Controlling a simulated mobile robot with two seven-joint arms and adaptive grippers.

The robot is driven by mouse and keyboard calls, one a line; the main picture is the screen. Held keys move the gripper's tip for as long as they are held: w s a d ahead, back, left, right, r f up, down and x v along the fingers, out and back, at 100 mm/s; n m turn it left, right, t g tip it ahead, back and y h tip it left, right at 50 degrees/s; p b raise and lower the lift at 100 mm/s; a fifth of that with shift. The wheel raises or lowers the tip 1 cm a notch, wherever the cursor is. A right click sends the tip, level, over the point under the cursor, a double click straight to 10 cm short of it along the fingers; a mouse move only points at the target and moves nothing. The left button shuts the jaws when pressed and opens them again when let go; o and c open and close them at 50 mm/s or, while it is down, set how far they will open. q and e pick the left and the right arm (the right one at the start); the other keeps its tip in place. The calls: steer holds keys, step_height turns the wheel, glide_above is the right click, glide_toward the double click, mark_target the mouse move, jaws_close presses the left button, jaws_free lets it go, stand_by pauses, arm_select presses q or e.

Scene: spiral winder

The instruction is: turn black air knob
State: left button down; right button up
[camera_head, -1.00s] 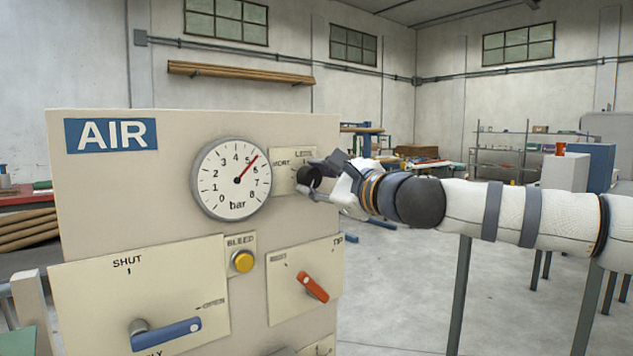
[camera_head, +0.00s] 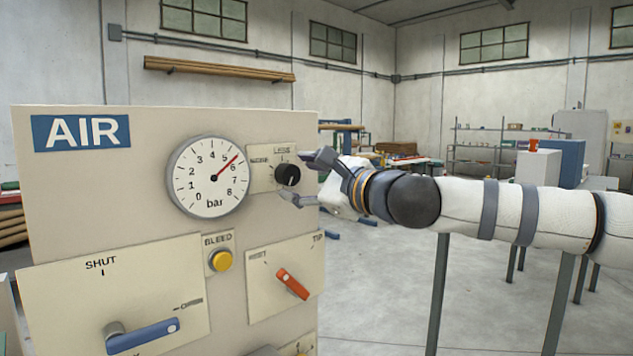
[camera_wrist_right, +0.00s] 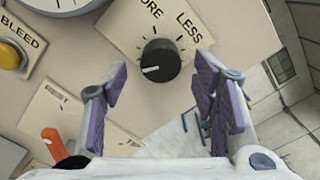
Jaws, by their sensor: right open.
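The black air knob (camera_head: 288,175) sits on a cream plate marked MORE and LESS on the AIR panel (camera_head: 120,180), right of the pressure gauge. It also shows in the right wrist view (camera_wrist_right: 159,61), with a white pointer line toward its lower left. My right gripper (camera_head: 306,179) is open, just right of the knob, its fingers apart from it. In the wrist view its two purple-padded fingers (camera_wrist_right: 160,95) stand wide on either side below the knob, with nothing between them. My left gripper is not in view.
The gauge (camera_head: 210,177) reads a little above 5 bar. Below are a yellow BLEED button (camera_head: 221,260), a red lever (camera_head: 293,284) and a blue SHUT/OPEN handle (camera_head: 143,335).

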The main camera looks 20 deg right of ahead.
steer(key=v, duration=0.9)
steer(key=shift+s, duration=0.25)
steer(key=shift+r, duration=0.1)
